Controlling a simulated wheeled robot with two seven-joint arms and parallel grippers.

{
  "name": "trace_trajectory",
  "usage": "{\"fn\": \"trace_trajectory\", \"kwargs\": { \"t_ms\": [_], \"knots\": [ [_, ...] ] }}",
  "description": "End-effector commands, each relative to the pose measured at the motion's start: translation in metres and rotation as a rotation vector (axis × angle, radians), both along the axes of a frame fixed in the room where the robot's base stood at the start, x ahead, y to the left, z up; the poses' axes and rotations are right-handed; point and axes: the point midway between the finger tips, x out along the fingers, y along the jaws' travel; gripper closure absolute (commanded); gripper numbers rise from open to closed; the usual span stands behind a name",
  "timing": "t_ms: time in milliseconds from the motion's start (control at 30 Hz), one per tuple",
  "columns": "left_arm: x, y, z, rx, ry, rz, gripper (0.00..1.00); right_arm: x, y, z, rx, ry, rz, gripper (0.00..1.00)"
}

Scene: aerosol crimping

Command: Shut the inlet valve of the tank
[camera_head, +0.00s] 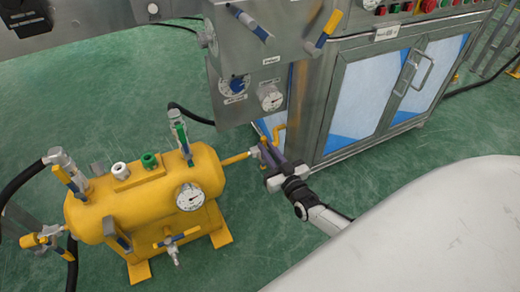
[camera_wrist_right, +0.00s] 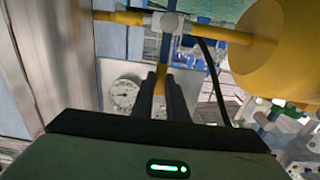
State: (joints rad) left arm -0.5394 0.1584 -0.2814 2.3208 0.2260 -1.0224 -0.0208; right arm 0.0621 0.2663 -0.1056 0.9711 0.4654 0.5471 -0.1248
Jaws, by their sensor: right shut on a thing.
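The yellow tank (camera_head: 145,205) stands on the floor at the left of the head view. Its round end also shows in the wrist view (camera_wrist_right: 275,45). A yellow inlet pipe (camera_head: 235,159) runs from its right side toward the steel cabinet. The lever stands roughly across the pipe in the wrist view. The fingers hide part of it. My left gripper is not in view.
A steel panel with gauges (camera_head: 271,97) and blue and yellow levers hangs above the valve. The cabinet (camera_head: 365,97) with glazed doors stands close behind my right gripper. Other valves and a gauge (camera_head: 190,197) are on the tank. The green floor in front is clear.

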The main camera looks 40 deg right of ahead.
Motion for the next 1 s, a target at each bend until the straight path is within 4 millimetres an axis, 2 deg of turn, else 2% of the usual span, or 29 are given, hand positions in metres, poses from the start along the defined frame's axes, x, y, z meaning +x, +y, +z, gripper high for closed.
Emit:
{"fn": "trace_trajectory", "kwargs": {
  "t_ms": [467,500,600,867,1000],
  "knots": [
    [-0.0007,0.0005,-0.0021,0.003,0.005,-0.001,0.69,-0.0031,-0.0038,-0.002,0.02,0.001,-0.006,1.0],
    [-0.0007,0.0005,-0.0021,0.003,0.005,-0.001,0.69,-0.0031,-0.0039,-0.0021,0.02,0.001,-0.006,0.82],
    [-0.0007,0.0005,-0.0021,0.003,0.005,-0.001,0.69,-0.0029,-0.0037,-0.0017,0.018,0.001,-0.006,0.68],
    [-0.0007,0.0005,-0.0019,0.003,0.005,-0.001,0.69,-0.0024,-0.0033,-0.0006,0.015,0.0,-0.005,0.68],
    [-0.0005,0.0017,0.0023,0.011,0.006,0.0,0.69,-0.0121,-0.0016,0.0001,0.015,0.002,-0.004,0.68]
  ]
}}
